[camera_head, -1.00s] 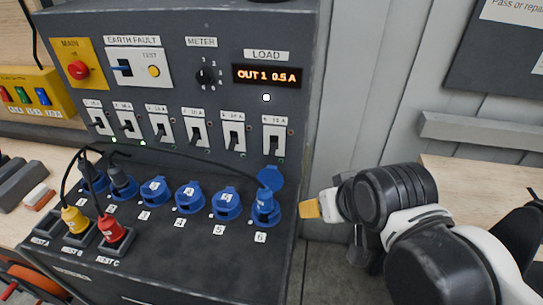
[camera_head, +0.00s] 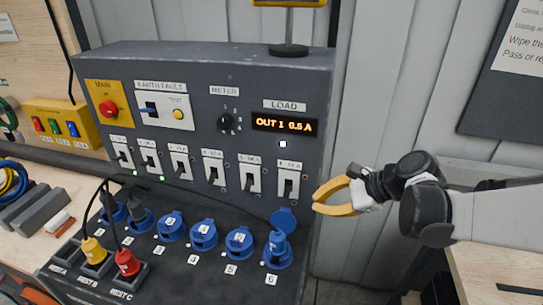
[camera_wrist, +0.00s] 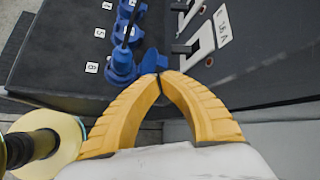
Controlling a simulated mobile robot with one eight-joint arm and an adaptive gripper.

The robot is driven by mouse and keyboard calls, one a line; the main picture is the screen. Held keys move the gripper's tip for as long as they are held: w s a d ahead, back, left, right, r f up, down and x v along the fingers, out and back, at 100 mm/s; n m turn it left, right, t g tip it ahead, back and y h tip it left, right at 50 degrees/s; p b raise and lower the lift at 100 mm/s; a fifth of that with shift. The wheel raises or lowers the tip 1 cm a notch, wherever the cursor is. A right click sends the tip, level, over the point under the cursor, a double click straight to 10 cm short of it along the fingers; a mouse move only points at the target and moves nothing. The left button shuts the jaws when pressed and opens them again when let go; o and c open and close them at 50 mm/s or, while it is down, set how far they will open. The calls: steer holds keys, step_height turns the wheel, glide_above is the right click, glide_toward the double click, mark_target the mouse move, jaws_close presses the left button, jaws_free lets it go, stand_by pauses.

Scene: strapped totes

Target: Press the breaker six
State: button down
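Breaker six (camera_head: 289,183) is the rightmost white switch with a dark lever in the row on the grey panel. It also shows in the wrist view (camera_wrist: 196,42), right of my fingertips. My gripper (camera_head: 314,202) is just right of the breaker in the head view, pointing left at the panel. In the wrist view its curved yellow fingers (camera_wrist: 160,76) meet at the tips with nothing between them. The tips appear over the raised blue lid of socket six (camera_wrist: 120,66); I cannot tell whether they touch anything. Socket six (camera_head: 278,250) lies below the breaker.
The load display (camera_head: 284,125) reads OUT 1 0.5 A. Several other breakers (camera_head: 212,167) line up to the left. Blue sockets (camera_head: 204,234) fill the sloped shelf. Yellow (camera_head: 93,250) and red (camera_head: 127,263) plugs rest at its front left. Right of the panel is open space before the wall.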

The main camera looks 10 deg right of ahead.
mark_target(287, 192)
steer(key=shift+w+d+m+y, duration=0.6)
steer(key=shift+w+m, duration=0.2)
steer(key=shift+m, duration=0.4)
steer(key=b+x, duration=0.2)
steer(key=x, duration=0.8)
steer(key=shift+w+r+b, duration=0.1)
steer(key=shift+w+b, duration=0.05)
steer(key=shift+b, duration=0.15)
